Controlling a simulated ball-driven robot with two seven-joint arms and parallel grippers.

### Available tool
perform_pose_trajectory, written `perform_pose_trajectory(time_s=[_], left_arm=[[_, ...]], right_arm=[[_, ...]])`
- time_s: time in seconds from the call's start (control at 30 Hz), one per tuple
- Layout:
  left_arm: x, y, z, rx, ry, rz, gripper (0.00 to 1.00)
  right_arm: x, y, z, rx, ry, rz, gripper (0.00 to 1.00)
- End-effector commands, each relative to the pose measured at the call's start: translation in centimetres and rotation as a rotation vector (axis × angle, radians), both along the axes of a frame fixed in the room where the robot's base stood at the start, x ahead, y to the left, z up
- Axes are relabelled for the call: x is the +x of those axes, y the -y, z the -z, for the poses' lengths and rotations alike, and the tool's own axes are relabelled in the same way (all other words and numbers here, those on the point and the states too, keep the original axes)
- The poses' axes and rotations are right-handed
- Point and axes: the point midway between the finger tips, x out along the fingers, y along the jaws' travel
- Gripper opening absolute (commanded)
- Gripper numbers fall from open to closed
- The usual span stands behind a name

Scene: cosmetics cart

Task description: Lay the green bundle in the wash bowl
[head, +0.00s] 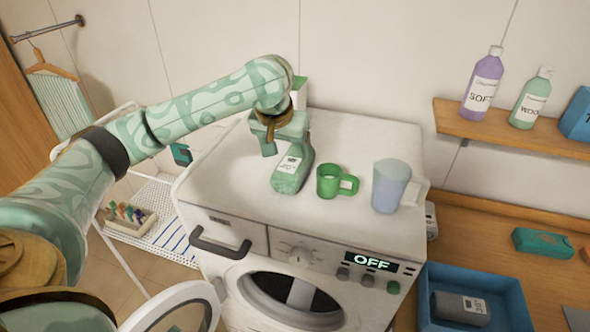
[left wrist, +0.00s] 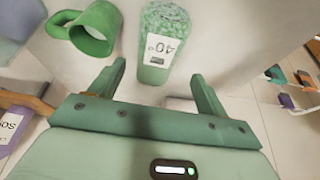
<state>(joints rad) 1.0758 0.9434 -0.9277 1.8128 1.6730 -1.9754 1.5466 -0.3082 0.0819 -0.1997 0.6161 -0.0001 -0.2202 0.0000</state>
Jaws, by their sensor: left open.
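A green speckled bundle (head: 291,177) with a white label lies on top of the white washing machine (head: 235,165). It also shows in the left wrist view (left wrist: 166,20), with "40°" on its label. My left gripper (head: 284,147) is over the bundle's far end, open. In the left wrist view its fingertips (left wrist: 158,75) stand on either side of the bundle's near end, with gaps on both sides. A blue tub (head: 468,274), which looks like the wash bowl, stands at the lower right with a grey labelled bundle (head: 460,307) in it. My right gripper is not in view.
A green mug (head: 328,181) and a pale blue jug (head: 390,186) stand right of the bundle on the machine. A teal packet (head: 542,242) lies on the wooden counter. Bottles stand on a shelf (head: 520,137) above. A white rack (head: 165,212) is at left.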

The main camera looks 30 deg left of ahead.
Motion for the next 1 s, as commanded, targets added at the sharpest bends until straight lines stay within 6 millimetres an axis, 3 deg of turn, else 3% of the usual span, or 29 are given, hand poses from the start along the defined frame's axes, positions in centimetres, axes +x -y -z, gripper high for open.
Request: perform_pose_trajectory(time_s=[0.1,0.37,0.6,0.9,1.0], left_arm=[[0.9,-0.1,2.4,-0.002,-0.001,0.0,0.76],[1.9,-0.3,4.5,-0.002,0.0,0.001,0.76],[3.6,-0.5,7.9,0.0,0.001,0.001,0.76],[3.9,-0.6,8.3,0.001,0.003,0.004,0.76],[3.9,-0.6,8.3,0.001,0.003,0.003,0.49]], right_arm=[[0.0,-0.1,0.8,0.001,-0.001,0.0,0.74],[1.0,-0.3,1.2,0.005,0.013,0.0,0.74],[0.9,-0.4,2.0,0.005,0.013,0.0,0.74],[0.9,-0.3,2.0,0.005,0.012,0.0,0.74],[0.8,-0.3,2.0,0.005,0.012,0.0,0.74]])
